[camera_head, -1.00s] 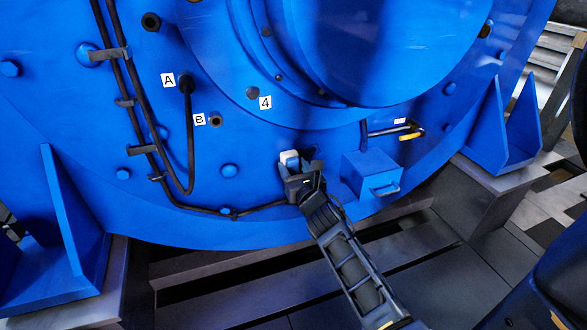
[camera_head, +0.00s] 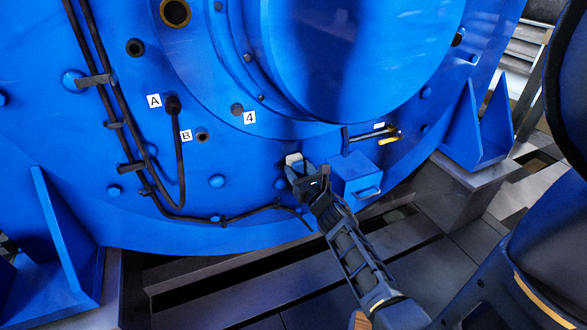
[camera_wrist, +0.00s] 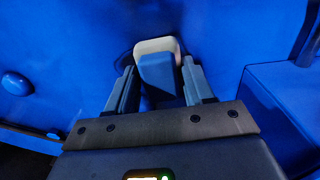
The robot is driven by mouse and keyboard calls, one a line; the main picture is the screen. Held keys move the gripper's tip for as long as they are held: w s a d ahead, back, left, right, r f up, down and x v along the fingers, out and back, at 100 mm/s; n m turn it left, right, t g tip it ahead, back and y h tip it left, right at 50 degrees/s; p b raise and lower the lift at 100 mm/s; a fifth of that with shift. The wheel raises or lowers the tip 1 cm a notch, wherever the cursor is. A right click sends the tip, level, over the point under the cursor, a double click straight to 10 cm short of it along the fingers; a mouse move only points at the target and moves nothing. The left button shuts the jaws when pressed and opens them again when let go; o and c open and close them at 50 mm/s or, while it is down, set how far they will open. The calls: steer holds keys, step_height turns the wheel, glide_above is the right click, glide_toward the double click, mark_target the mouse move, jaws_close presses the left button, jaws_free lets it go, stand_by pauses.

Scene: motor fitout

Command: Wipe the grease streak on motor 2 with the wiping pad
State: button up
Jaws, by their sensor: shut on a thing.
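The blue motor face (camera_head: 60,150) fills the head view; no motor number is readable. My gripper (camera_head: 302,178) is shut on the wiping pad (camera_head: 294,159), which has a pale face and a blue back. In the wrist view the pad (camera_wrist: 157,46) sits between the fingers of my gripper (camera_wrist: 158,85), its pale side toward the motor. It appears to be at or very near the blue surface; contact cannot be told for sure. A faint dark patch (camera_wrist: 124,60) shows left of the pad; I cannot tell grease from shadow.
A blue box with a handle (camera_head: 356,176) stands right of my gripper. A yellow-tipped lever (camera_head: 387,140) is above it. A black cable (camera_head: 180,165) runs down the left and under my gripper. Labels A, B and 4 (camera_head: 249,118) mark the face.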

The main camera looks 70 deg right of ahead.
steer(key=s+d+p, duration=0.1)
steer(key=s+d, duration=0.1)
steer(key=s, duration=0.1)
steer(key=shift+s+d+p, duration=0.1)
steer(key=shift+d+p, duration=0.2)
steer(key=shift+d, duration=0.1)
